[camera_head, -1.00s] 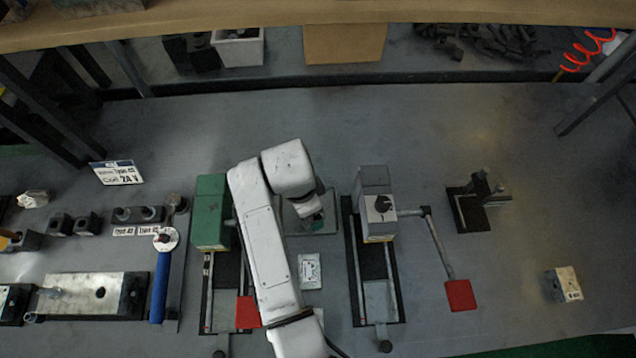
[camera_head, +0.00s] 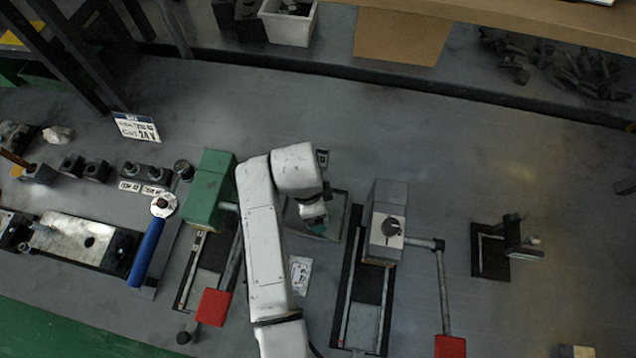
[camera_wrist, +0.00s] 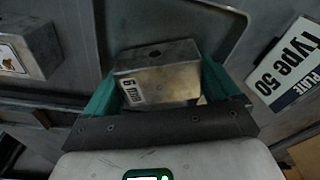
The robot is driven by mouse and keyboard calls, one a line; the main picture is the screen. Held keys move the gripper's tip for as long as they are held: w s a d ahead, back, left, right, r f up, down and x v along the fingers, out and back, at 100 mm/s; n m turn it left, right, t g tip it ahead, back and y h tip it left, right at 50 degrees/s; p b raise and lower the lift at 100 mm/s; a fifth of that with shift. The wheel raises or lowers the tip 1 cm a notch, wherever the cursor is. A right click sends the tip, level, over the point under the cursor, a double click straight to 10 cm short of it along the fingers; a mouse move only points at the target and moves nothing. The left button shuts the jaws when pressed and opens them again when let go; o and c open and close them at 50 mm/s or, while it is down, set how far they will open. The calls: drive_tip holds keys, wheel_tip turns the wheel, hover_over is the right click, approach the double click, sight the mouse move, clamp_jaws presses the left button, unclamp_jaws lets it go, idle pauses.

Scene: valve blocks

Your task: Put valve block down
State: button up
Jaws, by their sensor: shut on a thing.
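The valve block (camera_wrist: 158,75) is a grey metal block with a small hole on top and a white label on its front. It sits between the teal fingers of my gripper (camera_wrist: 160,88) in the wrist view. In the head view my gripper (camera_head: 316,226) is over the shallow grey tray (camera_head: 337,215), and my arm hides the block and part of the tray. The tray (camera_wrist: 205,15) also shows behind the block in the wrist view. I cannot tell whether the block touches it.
A "Type 50 PLATE" sign (camera_wrist: 290,68) lies right in the wrist view. In the head view, a green vise (camera_head: 210,188) stands left of the tray and a grey vise (camera_head: 387,220) right, both with red-ended levers. Bare bench (camera_head: 440,130) lies behind.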

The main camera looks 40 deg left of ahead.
drive_tip(key=o, duration=1.2)
drive_tip(key=shift+f, duration=0.1)
drive_tip(key=r, duration=0.4)
drive_tip(key=r+b, duration=0.1)
drive_tip(key=r, duration=0.3)
drive_tip(key=s+a+r, duration=0.1)
drive_tip(key=r, duration=0.3)
drive_tip(key=shift+r, duration=0.1)
